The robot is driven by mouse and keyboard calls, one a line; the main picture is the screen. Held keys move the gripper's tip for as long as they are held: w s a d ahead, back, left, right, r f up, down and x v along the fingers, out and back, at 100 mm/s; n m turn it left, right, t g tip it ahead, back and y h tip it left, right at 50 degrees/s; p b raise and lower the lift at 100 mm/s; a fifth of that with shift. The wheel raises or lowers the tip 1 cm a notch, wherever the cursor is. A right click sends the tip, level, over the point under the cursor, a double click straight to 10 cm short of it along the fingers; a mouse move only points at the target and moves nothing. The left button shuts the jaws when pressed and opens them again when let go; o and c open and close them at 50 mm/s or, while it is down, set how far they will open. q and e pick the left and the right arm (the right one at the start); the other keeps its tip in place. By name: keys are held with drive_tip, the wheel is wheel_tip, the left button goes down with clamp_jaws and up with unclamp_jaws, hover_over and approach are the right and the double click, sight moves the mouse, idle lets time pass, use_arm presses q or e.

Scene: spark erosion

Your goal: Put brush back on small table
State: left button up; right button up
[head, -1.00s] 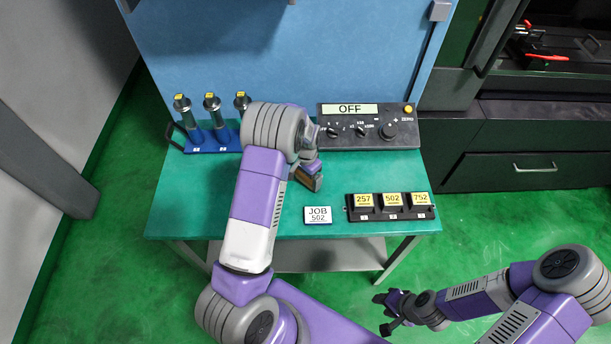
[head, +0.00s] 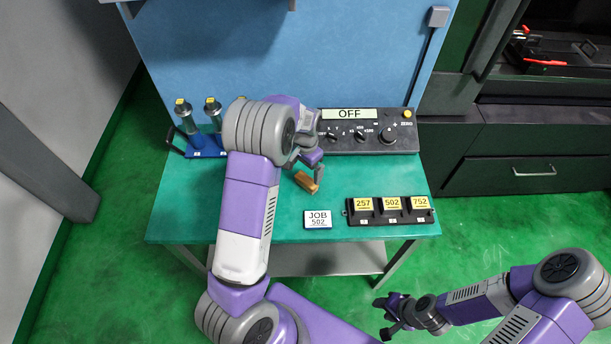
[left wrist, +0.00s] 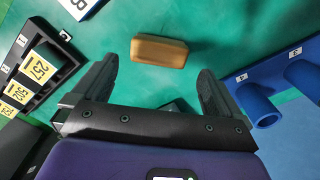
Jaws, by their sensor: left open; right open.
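The brush (head: 306,182), a small tan-brown block, lies on the green top of the small table (head: 345,172), behind the JOB 502 card. In the left wrist view the brush (left wrist: 159,51) lies flat just beyond the fingertips, apart from both. My left gripper (head: 312,165) is open and empty above the table, just behind the brush; its two dark fingers (left wrist: 158,75) show spread in the left wrist view. My right gripper (head: 386,315) is open and empty, in front of the table at the lower right.
A blue rack (head: 207,146) with upright tools stands at the table's back left, partly behind my left arm. A control box (head: 365,131) reading OFF stands at the back right. The JOB card (head: 318,219) and a black holder (head: 390,219) with yellow labels are at the front.

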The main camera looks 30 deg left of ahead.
sight(305, 180)
use_arm(q)
drive_tip(key=shift+r, duration=2.3)
